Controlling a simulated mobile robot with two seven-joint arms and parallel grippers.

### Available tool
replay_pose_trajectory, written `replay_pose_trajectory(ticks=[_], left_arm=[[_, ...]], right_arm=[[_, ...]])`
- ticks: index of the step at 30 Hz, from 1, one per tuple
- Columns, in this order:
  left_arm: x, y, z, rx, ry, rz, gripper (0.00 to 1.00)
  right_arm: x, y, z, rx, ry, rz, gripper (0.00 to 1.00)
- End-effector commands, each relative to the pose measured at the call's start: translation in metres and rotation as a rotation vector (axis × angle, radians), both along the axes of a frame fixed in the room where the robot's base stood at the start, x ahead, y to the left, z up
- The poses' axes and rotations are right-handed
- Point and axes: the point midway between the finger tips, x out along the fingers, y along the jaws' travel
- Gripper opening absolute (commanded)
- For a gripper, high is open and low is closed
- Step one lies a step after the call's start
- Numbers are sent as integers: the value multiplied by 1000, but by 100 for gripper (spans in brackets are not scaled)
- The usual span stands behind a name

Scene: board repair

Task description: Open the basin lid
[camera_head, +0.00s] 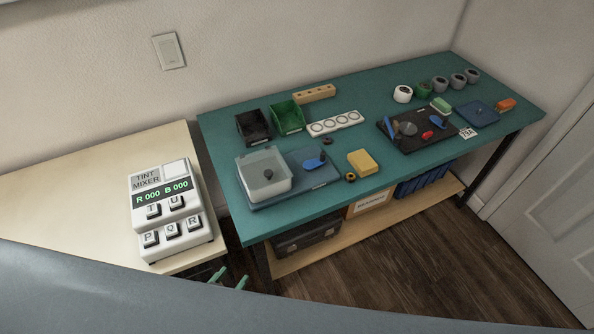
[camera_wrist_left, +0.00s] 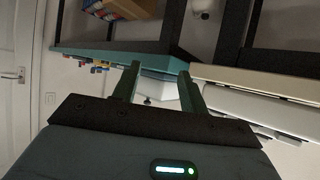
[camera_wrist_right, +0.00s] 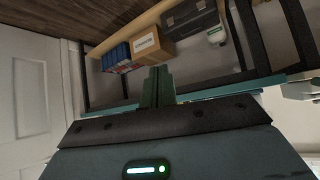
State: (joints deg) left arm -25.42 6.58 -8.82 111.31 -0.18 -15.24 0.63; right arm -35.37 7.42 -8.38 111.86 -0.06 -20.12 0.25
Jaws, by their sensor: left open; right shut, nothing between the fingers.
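The basin (camera_head: 264,187) is a pale translucent box at the left end of the green bench. Its lid (camera_head: 255,165) lies on top, with a dark round knob (camera_head: 269,173) in the middle. My left gripper (camera_head: 229,278) is low in the head view, in front of the bench's near left corner and well apart from the basin. Its two green fingers are spread and empty, as the left wrist view (camera_wrist_left: 158,90) also shows. My right gripper (camera_wrist_right: 158,86) shows only in the right wrist view, its fingers together with nothing between them.
A tint mixer (camera_head: 173,208) stands on the cream table at left. The lower shelf (camera_head: 300,259) holds boxes.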

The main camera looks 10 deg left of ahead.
Motion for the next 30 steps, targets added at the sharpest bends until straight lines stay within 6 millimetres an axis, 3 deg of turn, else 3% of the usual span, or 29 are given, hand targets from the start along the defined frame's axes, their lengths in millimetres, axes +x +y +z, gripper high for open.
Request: replay_pose_trajectory(ticks=[1, 5, 9, 12, 18, 26, 30], left_arm=[[14, -3, -3, -9, -29, 1, 43], [63, -9, 18, -33, -160, 2, 43], [115, -15, 49, -62, -317, 1, 43], [142, -19, 70, -80, -411, -1, 43], [164, -22, 94, -95, -499, -3, 43], [169, -23, 98, -96, -508, -4, 43], [183, -25, 99, -96, -509, -4, 43]], right_arm=[[-12, 1, -14, 2, 37, 0, 0], [-25, 4, -29, 8, 73, -1, 0], [-35, 7, -44, 16, 102, -5, 0], [-41, 9, -53, 20, 120, -9, 0], [-41, 11, -55, 27, 123, -14, 0], [-36, 11, -51, 28, 112, -13, 0], [-35, 11, -50, 26, 109, -11, 0]])
